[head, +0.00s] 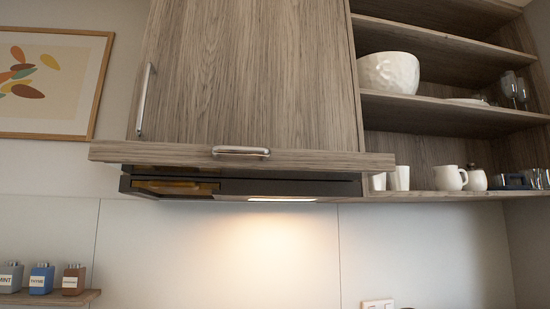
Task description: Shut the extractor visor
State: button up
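The extractor visor (320,161) is a long wood-grain panel across the bottom of the wooden wall cabinet. It stands out in front of the cabinet and overhangs it on both sides. A metal bar handle (241,151) is fixed at the middle of its front. The dark extractor body (290,187) shows below the visor, with a lit lamp strip (282,199) underneath. An amber patch shows at its left end; I cannot tell what it is. My gripper is not in view.
The cabinet door (250,75) above is closed, with an upright handle (145,100) at left. Open shelves at right hold a white bowl (388,73), mugs and glasses. A low shelf (45,297) at left holds small jars. The wall below the extractor is clear.

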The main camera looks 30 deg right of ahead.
aim_at(134, 158)
jog(key=u, duration=0.85)
jog(key=k, duration=0.8)
jog(key=z, duration=0.7)
jog(key=i, duration=0.5)
jog(key=z, duration=0.05)
